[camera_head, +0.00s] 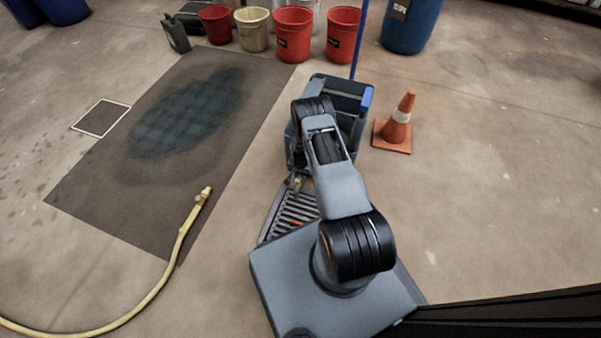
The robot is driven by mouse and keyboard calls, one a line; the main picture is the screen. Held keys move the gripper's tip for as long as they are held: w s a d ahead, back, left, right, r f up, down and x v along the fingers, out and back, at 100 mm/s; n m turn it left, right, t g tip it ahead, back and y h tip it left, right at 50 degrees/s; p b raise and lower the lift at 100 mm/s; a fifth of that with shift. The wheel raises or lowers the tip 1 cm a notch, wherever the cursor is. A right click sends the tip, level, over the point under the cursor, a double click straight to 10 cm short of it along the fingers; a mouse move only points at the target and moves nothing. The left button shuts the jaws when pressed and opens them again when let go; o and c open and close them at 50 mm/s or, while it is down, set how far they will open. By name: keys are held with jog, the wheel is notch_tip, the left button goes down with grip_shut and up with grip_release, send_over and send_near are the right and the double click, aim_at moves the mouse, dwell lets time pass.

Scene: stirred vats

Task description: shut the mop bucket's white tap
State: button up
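The mop bucket (352,86) is a grey-blue tub with a blue edge on its right side. It stands in the upper middle of the view, behind my raised arm. My arm covers much of its front and left. I cannot make out the white tap; it is hidden or too small to tell. My gripper is not clearly visible, as my own arm links block that area. A small dark and yellowish fitting (297,182) shows at the bucket's near left, too small to identify.
A yellow hose (178,248) and dark wet mat (105,195) lie left. Red buckets (293,35) stand behind.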

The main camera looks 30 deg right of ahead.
grip_shut()
jog(key=m+b, duration=0.1)
jog(key=m, duration=0.3)
jog(key=m+b, duration=0.1)
jog(key=m, duration=0.3)
jog(key=shift+m+b, duration=0.3)
jog(key=shift+b, duration=0.05)
jog(key=m, duration=0.4)
jog(key=shift+b, duration=0.4)
jog(key=m, duration=0.5)
jog(key=shift+b, duration=0.35)
jog(key=shift+s+m, duration=0.1)
jog(key=shift+m, duration=0.3)
